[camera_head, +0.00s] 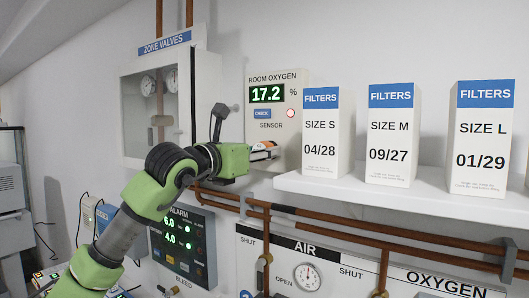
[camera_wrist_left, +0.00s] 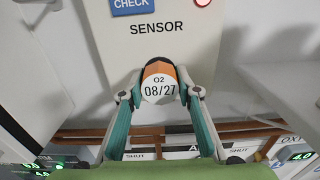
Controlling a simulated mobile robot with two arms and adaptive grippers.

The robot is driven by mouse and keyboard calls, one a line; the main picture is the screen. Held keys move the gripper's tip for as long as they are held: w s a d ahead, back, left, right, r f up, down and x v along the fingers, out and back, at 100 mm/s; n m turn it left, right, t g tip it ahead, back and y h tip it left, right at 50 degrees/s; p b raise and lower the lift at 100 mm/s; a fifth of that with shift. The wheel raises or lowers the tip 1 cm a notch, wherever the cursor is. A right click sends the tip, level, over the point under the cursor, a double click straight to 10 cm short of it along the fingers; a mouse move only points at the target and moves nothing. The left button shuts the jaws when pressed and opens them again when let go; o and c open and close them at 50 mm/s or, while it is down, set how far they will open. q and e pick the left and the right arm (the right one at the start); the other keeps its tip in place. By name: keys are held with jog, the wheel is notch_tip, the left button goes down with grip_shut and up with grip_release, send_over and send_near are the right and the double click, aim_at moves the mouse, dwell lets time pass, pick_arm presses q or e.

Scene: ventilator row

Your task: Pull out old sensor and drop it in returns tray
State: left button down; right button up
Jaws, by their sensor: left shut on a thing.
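The old sensor (camera_wrist_left: 158,86) is a short cylinder with a white end marked "O2 08/27" and an orange band. My left gripper (camera_wrist_left: 160,90) is shut on it, with a finger on each side. The sensor is at the lower part of the room oxygen panel (camera_head: 277,120), below the word "SENSOR"; I cannot tell whether it is still seated in the panel. In the head view the sensor (camera_head: 264,147) shows beyond my left gripper (camera_head: 256,153). The panel reads 17.2 % with a red light lit. I see no returns tray and no right gripper.
A white shelf (camera_head: 390,190) with filter boxes S (camera_head: 321,130), M (camera_head: 389,130) and L (camera_head: 482,135) stands right of the panel. Copper pipes (camera_head: 330,225) run below. A zone valves cabinet (camera_head: 165,105) is to the left, and an alarm panel (camera_head: 183,245) is beneath it.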

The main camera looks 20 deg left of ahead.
pick_arm(q)
jog(key=shift+f, duration=0.1)
jog(key=b+v, duration=0.5)
jog(key=v, duration=0.2)
jog(key=shift+s, duration=0.15)
dwell(1.2)
